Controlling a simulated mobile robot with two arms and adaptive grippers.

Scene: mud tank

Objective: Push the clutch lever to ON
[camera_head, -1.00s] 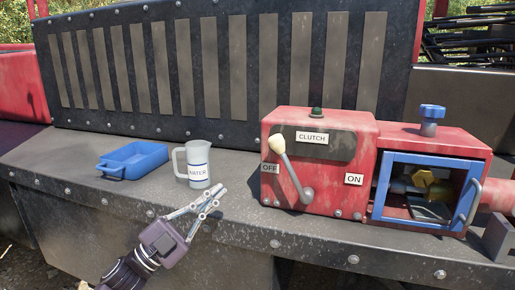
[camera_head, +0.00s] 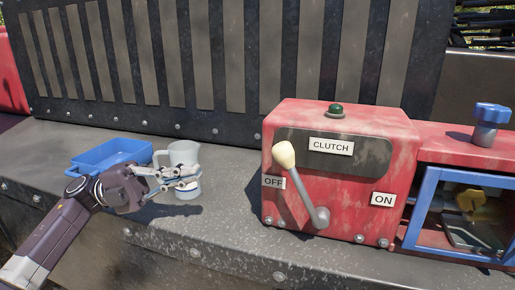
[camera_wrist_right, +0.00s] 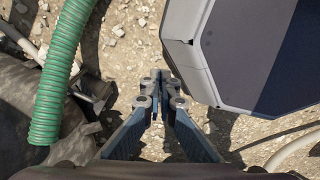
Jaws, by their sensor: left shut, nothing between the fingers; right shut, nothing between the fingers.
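The clutch lever (camera_head: 299,184) has a cream knob and a grey shaft on the front of the red clutch box (camera_head: 340,225). It leans up and left, with its knob by the OFF label (camera_head: 272,181). The ON label (camera_head: 382,199) is to the right of the lever's pivot. My left gripper (camera_head: 192,176) is shut and empty, left of the lever and apart from it, in front of the mug. My right gripper (camera_wrist_right: 160,80) shows only in the right wrist view, shut and empty, pointing down over the ground.
A white mug (camera_head: 176,152) and a blue tray (camera_head: 112,153) stand on the grey ledge (camera_head: 230,220) behind my left gripper. Right of the clutch box is a blue-framed door (camera_head: 418,217) and a blue knob (camera_head: 490,125). The ledge between gripper and box is clear.

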